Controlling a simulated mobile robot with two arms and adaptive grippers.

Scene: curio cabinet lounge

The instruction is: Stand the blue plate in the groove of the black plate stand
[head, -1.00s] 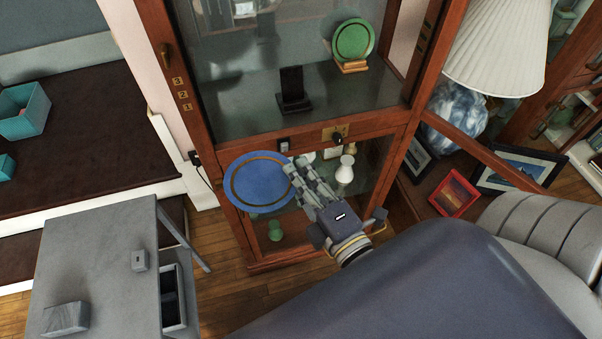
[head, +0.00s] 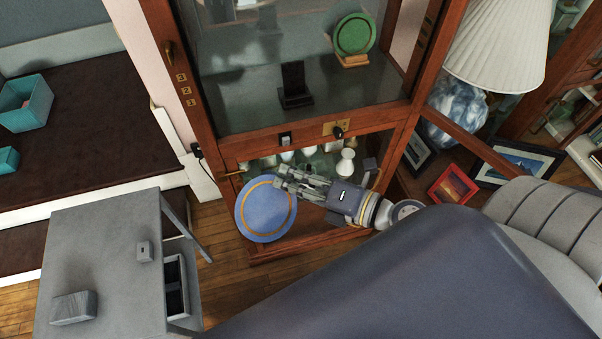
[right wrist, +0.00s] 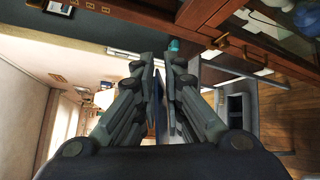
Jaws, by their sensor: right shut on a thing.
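The blue plate (head: 265,209), with a gold ring, is held by my right gripper (head: 281,178) at its upper right rim. The plate hangs in front of the cabinet's lower part, below the shelf. In the right wrist view the fingers (right wrist: 161,88) are closed on the plate, seen edge-on as a thin blue strip (right wrist: 158,112). The black plate stand (head: 294,86) stands empty on the grey cabinet shelf (head: 345,99), above and beyond the gripper. Its groove is too small to make out. My left gripper is not in view.
A green plate (head: 354,34) stands in a wooden stand (head: 350,60) right of the black stand. The cabinet's wooden front rail (head: 240,152) lies between gripper and shelf. A grey table (head: 100,240) is at lower left. White vases (head: 346,163) stand behind the lower glass.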

